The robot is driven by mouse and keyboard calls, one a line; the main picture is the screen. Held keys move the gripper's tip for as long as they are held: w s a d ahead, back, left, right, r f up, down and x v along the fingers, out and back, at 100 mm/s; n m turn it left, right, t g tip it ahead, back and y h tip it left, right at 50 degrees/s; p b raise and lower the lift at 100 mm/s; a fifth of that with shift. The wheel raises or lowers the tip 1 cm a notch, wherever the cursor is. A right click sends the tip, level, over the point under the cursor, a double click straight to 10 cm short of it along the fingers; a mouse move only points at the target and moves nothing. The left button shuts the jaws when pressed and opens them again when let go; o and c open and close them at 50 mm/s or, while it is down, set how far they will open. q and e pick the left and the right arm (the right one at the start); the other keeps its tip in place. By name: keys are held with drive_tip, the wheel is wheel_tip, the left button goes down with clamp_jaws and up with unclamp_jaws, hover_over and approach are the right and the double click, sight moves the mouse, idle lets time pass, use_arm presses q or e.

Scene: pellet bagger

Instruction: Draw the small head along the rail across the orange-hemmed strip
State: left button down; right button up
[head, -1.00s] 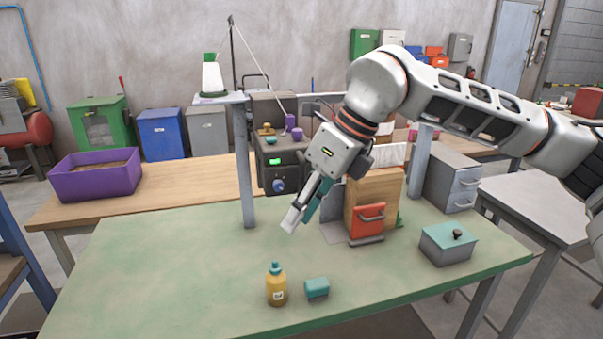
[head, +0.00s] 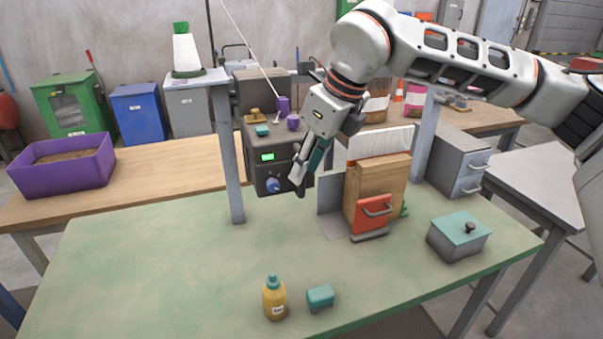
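My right gripper (head: 300,186) hangs with its fingers pointing down, left of a brown block or bag (head: 389,178) with a white upper band (head: 380,143). It overlaps the front of a dark machine in the picture; I cannot tell if it touches it. The finger gap is unclear and nothing shows held. A red-orange part with a grey handle (head: 374,213) is on the block's front. A grey upright plate (head: 330,194) stands at its left. I cannot make out for sure the small head, its rail or the orange-hemmed strip. My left gripper is out of view.
The dark machine has a green display (head: 267,156) and a blue knob (head: 273,185). A yellow bottle (head: 275,299) and teal sponge-like block (head: 320,297) stand at the front of the green table (head: 150,270). A teal-lidded box (head: 459,238) is at right. The table's left is clear.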

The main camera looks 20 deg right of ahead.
drive_tip(key=shift+x, duration=1.1)
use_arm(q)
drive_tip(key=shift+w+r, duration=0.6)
use_arm(e)
drive_tip(key=shift+w+a+f, duration=0.1)
drive_tip(key=shift+w+f, duration=0.1)
drive_tip(key=shift+f, duration=0.15)
drive_tip(key=shift+c, duration=0.4)
clamp_jaws()
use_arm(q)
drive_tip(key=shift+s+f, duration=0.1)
